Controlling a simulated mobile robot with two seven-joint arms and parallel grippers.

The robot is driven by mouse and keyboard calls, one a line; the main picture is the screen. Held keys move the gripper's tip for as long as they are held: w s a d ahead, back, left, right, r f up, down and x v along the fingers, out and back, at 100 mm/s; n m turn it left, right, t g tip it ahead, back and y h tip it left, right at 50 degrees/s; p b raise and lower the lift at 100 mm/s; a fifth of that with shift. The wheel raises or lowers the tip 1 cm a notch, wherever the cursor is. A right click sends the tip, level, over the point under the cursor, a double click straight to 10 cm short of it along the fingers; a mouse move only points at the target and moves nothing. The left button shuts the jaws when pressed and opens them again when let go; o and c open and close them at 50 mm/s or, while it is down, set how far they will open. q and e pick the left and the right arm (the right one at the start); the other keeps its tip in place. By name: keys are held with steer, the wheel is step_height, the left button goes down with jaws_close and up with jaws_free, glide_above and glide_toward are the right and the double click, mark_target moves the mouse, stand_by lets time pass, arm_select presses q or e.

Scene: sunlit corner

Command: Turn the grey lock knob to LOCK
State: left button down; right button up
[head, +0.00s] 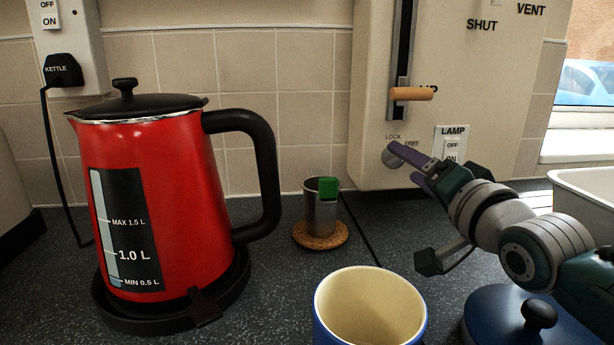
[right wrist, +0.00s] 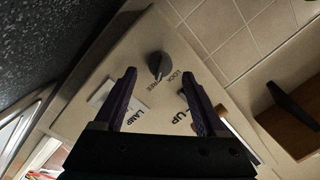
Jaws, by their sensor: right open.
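The grey lock knob (head: 389,158) is on the front of the cream wall panel, below the LOCK and FREE labels. In the right wrist view the knob (right wrist: 159,64) is ahead of the fingertips, and its ridge appears to point nearer FREE than LOCK. My right gripper (head: 403,163) is at the panel, with one purple finger partly covering the knob in the head view. In the wrist view my right gripper (right wrist: 161,82) is open, its fingers apart on either side of the knob's line and nothing between them. I cannot tell whether a finger touches it. My left gripper is not in view.
A slider with a wooden handle (head: 412,94) is just above the knob; the LAMP switch (head: 451,148) is to its right. A red kettle (head: 170,200), a metal cup (head: 319,212) on a cork coaster, a blue mug (head: 370,308) and a blue lid (head: 520,318) stand on the counter.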

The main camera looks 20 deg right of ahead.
mark_target(395, 159)
steer(key=shift+w+d+b, duration=0.1)
steer(key=shift+w+b, duration=0.4)
steer(key=shift+w, duration=0.6)
jaws_close()
